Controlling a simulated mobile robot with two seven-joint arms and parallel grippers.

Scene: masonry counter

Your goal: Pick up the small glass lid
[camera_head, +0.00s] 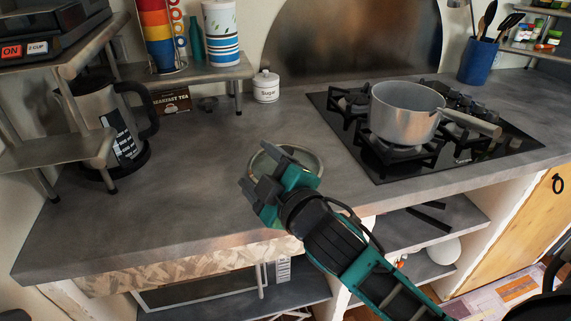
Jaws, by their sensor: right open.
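The small glass lid (313,157) lies on the grey counter near the middle of the head view. Only part of its metal rim and some glass show, because my right gripper covers much of it. My right gripper (252,178) is over the lid's front left part, with its fingers pointing left. It is open, and I see nothing held in it. I cannot tell whether it touches the lid. My left gripper is not in view.
A saucepan (403,112) stands on the gas hob (470,150) at the right. A white sugar jar (266,87) stands behind the lid. A kettle (108,125) and metal shelves (190,74) are at the left. The counter (170,205) left of the gripper is clear.

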